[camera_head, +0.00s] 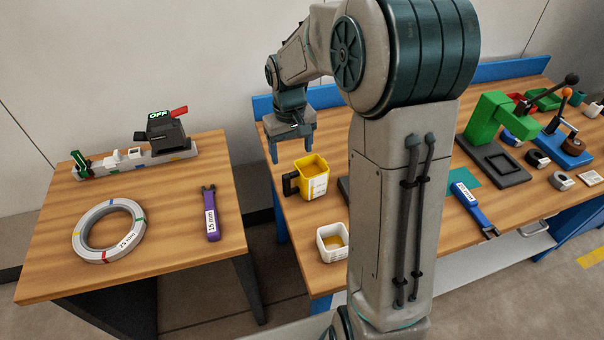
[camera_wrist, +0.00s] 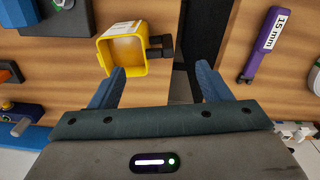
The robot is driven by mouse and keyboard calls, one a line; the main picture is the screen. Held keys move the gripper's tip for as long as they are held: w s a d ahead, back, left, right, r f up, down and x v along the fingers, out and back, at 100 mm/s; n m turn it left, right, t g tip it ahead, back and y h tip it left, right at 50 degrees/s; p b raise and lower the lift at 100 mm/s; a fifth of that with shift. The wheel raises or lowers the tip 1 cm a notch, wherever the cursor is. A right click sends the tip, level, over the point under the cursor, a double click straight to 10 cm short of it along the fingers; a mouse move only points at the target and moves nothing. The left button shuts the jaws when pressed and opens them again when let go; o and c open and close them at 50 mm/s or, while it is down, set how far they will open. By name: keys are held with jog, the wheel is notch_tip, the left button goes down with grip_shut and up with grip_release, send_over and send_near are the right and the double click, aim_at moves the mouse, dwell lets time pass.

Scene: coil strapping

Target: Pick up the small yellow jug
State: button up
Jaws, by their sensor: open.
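The small yellow jug (camera_head: 313,178) stands upright on the right-hand workbench near its left edge, with a white label and a black handle (camera_head: 290,184) on its left side. In the wrist view the yellow jug (camera_wrist: 122,50) is at upper left, its opening toward the camera and its black handle (camera_wrist: 160,47) pointing right. My gripper (camera_head: 292,150) is above and slightly left of the jug in the head view. In the wrist view my gripper (camera_wrist: 160,85) has its two blue fingers apart with nothing between them; the left finger appears close to the jug. I cannot tell whether they touch.
A white cup (camera_head: 332,242) stands nearer on the same bench. A gap separates it from the left table (camera_head: 60,270), which holds a grey ring (camera_head: 108,230) and a purple tool (camera_head: 211,213). My arm hides part of the bench. Green press (camera_head: 495,125) stands farther right.

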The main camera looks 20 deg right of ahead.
aim_at(291, 173)
jog(key=w+f, duration=0.2)
jog(key=shift+f, duration=0.35)
notch_tip(291, 173, down, 8)
jog(key=shift+w+f+p, duration=0.1)
jog(key=shift+f+p, duration=0.05)
jog(key=shift+p, duration=0.5)
jog(key=shift+w+d+f+p, duration=0.1)
jog(key=shift+f+p, duration=0.9)
jog(key=shift+f, duration=1.65)
jog(key=c, duration=1.2)
jog(key=shift+r, duration=0.15)
jog(key=shift+c, duration=0.2)
jog(key=shift+r+b, duration=0.75)
jog(key=shift+r, duration=1.15)
jog(key=d+r+b, duration=0.1)
jog(key=d+r, duration=0.2)
jog(key=d, duration=0.2)
jog(key=w+d+r+b, duration=0.1)
jog(key=d+r, duration=0.3)
jog(key=d, duration=0.2)
jog(key=shift+d, duration=0.2)
jog(key=shift+w+d+b, duration=0.1)
jog(key=shift+b, duration=0.2)
